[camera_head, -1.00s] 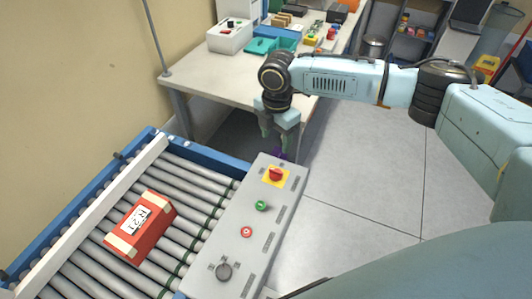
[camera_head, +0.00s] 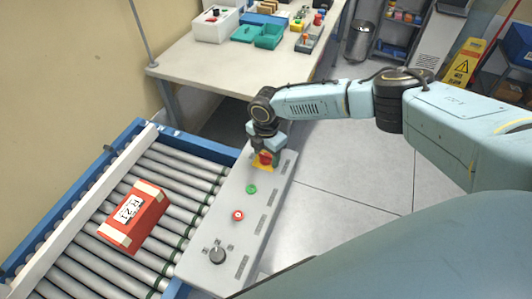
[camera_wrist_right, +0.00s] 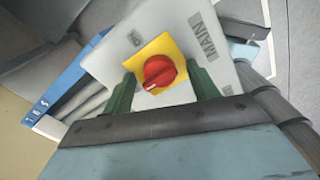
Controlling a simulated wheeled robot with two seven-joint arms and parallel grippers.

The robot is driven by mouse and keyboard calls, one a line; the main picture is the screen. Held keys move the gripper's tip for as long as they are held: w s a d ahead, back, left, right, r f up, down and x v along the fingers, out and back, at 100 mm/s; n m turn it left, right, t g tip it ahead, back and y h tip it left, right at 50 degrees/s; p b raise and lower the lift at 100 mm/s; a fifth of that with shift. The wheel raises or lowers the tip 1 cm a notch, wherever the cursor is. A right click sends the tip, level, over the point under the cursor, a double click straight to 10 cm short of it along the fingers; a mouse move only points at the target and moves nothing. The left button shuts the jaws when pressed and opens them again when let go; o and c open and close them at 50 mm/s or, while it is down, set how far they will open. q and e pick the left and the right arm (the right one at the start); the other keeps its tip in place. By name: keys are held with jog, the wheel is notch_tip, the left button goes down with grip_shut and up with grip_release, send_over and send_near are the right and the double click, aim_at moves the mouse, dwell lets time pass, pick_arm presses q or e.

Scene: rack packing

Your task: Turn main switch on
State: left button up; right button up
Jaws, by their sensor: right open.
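The main switch (camera_head: 265,158) is a red rotary knob on a yellow square plate at the far end of the grey control panel (camera_head: 222,222). In the right wrist view the red knob (camera_wrist_right: 159,72) sits on its yellow plate (camera_wrist_right: 172,46), beside the label "MAIN". My right gripper (camera_head: 264,155) is over the switch and partly covers it in the head view. In the right wrist view its two green fingers (camera_wrist_right: 163,90) are open, one on each side of the knob. I cannot tell whether they touch it. My left gripper is not in view.
A roller conveyor (camera_head: 165,225) with a red box (camera_head: 146,222) lies to the left. A worktable (camera_head: 215,65) stands behind. Floor to the right is clear.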

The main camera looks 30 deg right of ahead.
jog(key=shift+c, duration=0.2)
jog(key=c, duration=0.9)
jog(key=shift+o, duration=0.2)
